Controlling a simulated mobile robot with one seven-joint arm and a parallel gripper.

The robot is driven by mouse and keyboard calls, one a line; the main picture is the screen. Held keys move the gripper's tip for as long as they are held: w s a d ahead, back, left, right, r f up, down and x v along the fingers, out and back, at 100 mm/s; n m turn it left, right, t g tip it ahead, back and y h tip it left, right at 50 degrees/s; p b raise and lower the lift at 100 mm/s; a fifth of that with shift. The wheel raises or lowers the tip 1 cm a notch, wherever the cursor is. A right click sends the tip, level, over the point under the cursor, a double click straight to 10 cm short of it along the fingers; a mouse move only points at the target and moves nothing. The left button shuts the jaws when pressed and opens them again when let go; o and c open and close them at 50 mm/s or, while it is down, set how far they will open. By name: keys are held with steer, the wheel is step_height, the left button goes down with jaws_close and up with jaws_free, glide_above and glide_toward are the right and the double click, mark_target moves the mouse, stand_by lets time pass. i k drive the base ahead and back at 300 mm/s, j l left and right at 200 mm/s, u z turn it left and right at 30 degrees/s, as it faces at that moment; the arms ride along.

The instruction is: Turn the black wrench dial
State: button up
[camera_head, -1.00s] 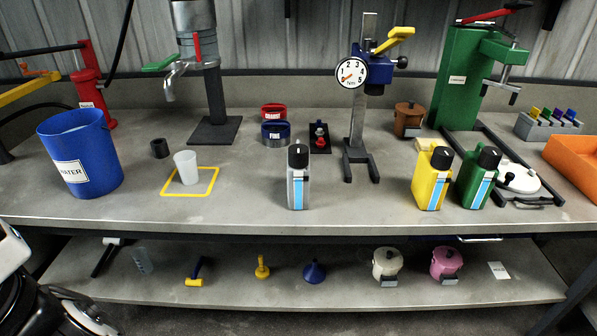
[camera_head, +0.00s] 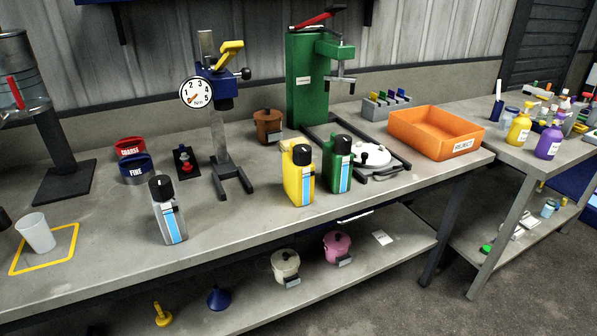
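The disperser column (camera_head: 217,140) stands upright on the bench on a forked dark base. Its blue head (camera_head: 222,88) carries a yellow lever (camera_head: 230,50) on top. A white round dial face (camera_head: 197,94) with numbers 1 to 5 and a red pointer is on the head's left side; the pointer's exact reading is too small to tell. A black knob (camera_head: 245,74) sticks out from the head's right side. I cannot tell which part is the black wrench dial. My gripper is not in view.
Grey, yellow (camera_head: 299,174) and green (camera_head: 338,165) bottles stand along the bench front. The grey bottle (camera_head: 167,211) is front left of the column. Red and blue rings (camera_head: 136,172) and a small black switch panel (camera_head: 186,163) lie left of it. An orange reject bin (camera_head: 433,137) is at right.

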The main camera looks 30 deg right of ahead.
mark_target(210, 61)
steer(key=l+u, duration=0.15)
steer(key=l, duration=0.6)
steer(key=l+u, duration=0.2)
steer(key=l, duration=0.6)
steer(key=k+l+u, duration=0.15)
steer(key=l, duration=0.6)
